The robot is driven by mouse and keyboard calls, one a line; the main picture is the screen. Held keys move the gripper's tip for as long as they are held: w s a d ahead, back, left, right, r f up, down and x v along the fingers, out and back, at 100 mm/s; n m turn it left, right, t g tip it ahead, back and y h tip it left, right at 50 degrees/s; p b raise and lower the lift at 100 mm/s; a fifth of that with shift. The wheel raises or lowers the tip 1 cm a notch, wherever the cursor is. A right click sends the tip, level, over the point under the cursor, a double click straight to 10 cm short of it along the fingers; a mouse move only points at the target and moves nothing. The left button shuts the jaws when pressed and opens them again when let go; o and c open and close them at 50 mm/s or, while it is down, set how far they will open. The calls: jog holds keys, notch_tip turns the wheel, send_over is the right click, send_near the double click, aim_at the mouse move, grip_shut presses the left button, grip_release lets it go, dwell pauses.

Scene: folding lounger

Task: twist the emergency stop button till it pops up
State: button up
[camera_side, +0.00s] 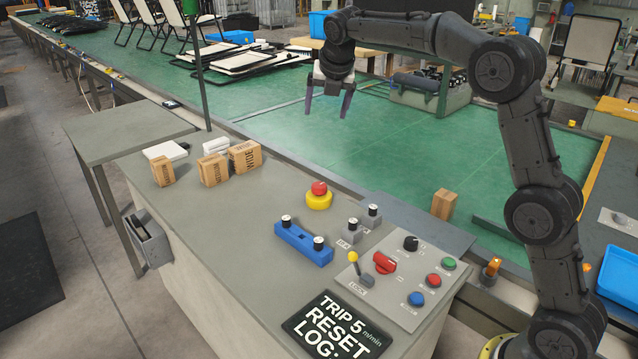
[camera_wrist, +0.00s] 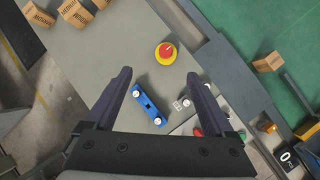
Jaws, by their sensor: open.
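The emergency stop button (camera_side: 319,188) is a red mushroom head on a round yellow base (camera_side: 319,202), standing on the grey console top (camera_side: 230,226). In the wrist view the red button (camera_wrist: 167,49) shows ahead of the fingers, near the top middle, with nothing covering it. My gripper (camera_side: 329,104) hangs in the air above and behind the button in the side view, pointing down. Its two dark fingers are spread apart and empty, and touch nothing. The fingers also show in the wrist view (camera_wrist: 160,85).
A blue block with two knobs (camera_side: 303,243) and a control panel (camera_side: 398,275) with a red switch, a yellow-tipped lever and coloured buttons stand near the button. Cardboard boxes (camera_side: 244,157) sit left. A black display (camera_side: 337,324) lies at the front. Console space left of the button is clear.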

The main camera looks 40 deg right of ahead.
jog(key=w+d+f+g, duration=0.1)
jog(key=w+d+f, duration=0.1)
jog(key=w+f, duration=0.35)
jog(key=g, duration=0.1)
send_near(319, 185)
jog(key=x, duration=0.8)
jog(key=shift+w+f, duration=0.1)
jog(key=shift+f, duration=0.15)
